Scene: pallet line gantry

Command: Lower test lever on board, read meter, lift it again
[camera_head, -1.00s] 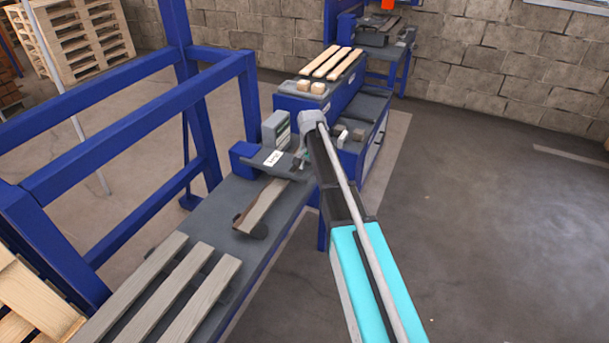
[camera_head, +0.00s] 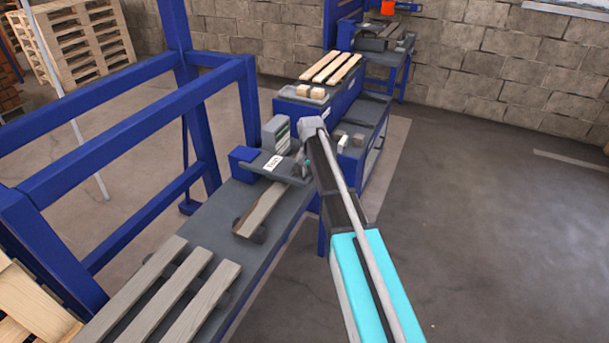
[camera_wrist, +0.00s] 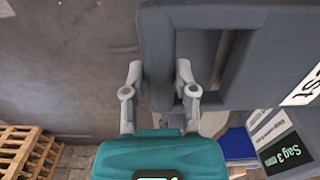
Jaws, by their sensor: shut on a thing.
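The test lever (camera_head: 283,168) is a dark grey plate with a white "Test" label, above the wooden board (camera_head: 262,209) on the bench. In the wrist view the lever (camera_wrist: 270,50) fills the upper right and has an opening near its end. My gripper (camera_wrist: 160,75) is shut on the lever's end bar, with one finger on each side. In the head view my gripper (camera_head: 303,160) is at the lever's right end, partly hidden by my arm. The meter (camera_head: 277,135) is a grey box behind the lever. Its display (camera_wrist: 284,153) reads "Sag 3 mm".
Loose slats (camera_head: 165,290) lie on the near bench. A blue frame (camera_head: 130,165) stands left of it. A blue cabinet (camera_head: 335,100) with slats and small blocks stands beyond. The floor at the right is clear.

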